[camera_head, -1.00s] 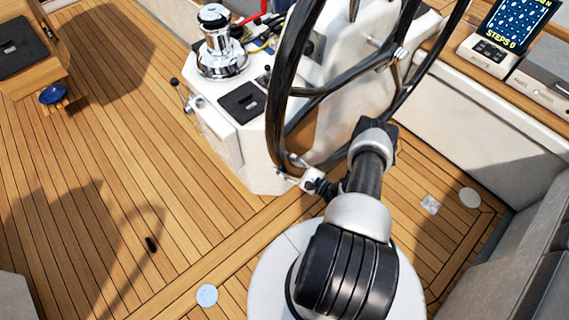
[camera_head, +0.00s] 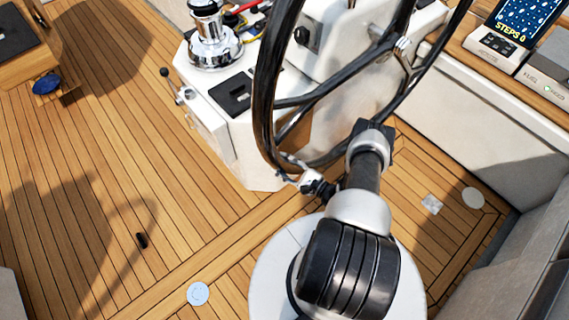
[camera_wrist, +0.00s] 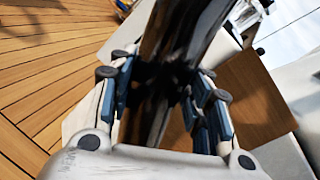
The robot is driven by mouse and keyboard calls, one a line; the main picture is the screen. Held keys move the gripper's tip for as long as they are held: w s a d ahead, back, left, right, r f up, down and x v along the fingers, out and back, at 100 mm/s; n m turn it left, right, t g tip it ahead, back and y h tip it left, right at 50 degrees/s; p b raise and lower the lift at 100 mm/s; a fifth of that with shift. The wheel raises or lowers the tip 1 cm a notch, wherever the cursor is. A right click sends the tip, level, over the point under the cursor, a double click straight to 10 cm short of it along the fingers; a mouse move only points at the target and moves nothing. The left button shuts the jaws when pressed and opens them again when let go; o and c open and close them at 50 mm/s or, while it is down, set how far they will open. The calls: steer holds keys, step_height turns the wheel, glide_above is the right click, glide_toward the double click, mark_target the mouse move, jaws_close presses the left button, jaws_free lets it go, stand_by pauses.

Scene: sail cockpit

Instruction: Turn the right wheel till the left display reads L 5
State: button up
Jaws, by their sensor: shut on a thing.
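The right wheel (camera_head: 264,95) is a large black rim with dark spokes, standing in front of a white console. My gripper (camera_head: 297,180) is at the lower left part of the rim in the head view. In the wrist view the fingers of my gripper (camera_wrist: 165,105) are on both sides of the black rim (camera_wrist: 185,35) and shut on it. A screen (camera_head: 520,22) at the upper right shows a blue chart and the text "STEPS 0"; its top is cut off. No display reading "L" can be made out.
A chrome winch (camera_head: 211,45) and a black-lidded panel (camera_head: 238,92) are on the white console left of the wheel. A blue round item (camera_head: 46,84) lies at the far left. A small black object (camera_head: 142,240) lies on the teak deck. Grey seating (camera_head: 500,265) bounds the right.

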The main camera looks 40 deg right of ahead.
steer(key=o, duration=1.2)
steer(key=shift+a+f, duration=0.1)
steer(key=shift+a, duration=0.15)
steer(key=shift+o, duration=1.4)
steer(key=shift+d, duration=0.1)
steer(key=v, duration=1.2)
